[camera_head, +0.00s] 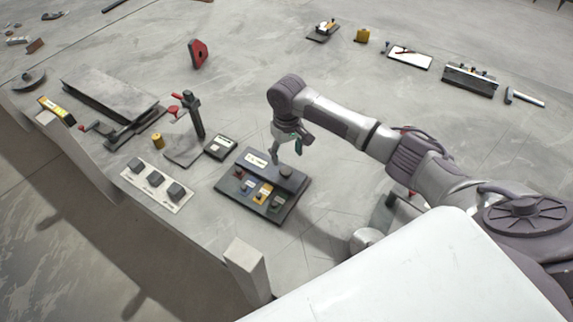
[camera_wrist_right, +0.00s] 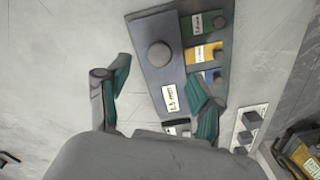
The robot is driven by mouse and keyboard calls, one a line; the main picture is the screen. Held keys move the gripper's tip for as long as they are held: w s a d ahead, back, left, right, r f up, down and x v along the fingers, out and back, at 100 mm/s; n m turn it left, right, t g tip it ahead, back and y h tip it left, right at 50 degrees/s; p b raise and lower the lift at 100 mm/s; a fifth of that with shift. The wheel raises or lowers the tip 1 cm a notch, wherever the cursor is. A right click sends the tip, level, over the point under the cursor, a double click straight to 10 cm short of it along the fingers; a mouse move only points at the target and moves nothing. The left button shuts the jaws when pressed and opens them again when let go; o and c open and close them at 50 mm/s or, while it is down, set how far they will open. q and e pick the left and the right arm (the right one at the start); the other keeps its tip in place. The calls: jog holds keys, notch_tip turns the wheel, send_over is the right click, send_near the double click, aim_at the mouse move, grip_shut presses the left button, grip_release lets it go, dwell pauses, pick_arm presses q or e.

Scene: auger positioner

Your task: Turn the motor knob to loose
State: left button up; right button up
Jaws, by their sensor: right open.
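A dark control box (camera_head: 227,189) lies on the grey table, with a raised block along its far side. A round grey knob (camera_head: 286,170) sits on this block; it also shows in the right wrist view (camera_wrist_right: 159,55). A white label (camera_wrist_right: 170,97) is on the same block, its text too small to read surely. My right gripper (camera_head: 289,150) is above the block, close to the knob. In the right wrist view its fingers (camera_wrist_right: 160,90) are spread, with nothing between them. The knob appears beyond the fingertips, and contact is not visible. My left gripper is not in view.
Small coloured tiles with knobs, including a yellow one (camera_wrist_right: 204,53), line the box's near side. A white plate with three dark switches (camera_head: 154,180), a small dark box (camera_head: 221,147) and a stand with a red handle (camera_head: 193,115) are to the left.

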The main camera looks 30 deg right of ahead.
aim_at(286, 170)
jog(key=f, duration=0.6)
jog(key=shift+w+f+p, duration=0.2)
jog(key=shift+w+p, duration=0.05)
jog(key=shift+p, duration=0.05)
jog(key=shift+f, duration=0.6)
jog(key=c, duration=0.9)
jog(key=shift+c, duration=1.2)
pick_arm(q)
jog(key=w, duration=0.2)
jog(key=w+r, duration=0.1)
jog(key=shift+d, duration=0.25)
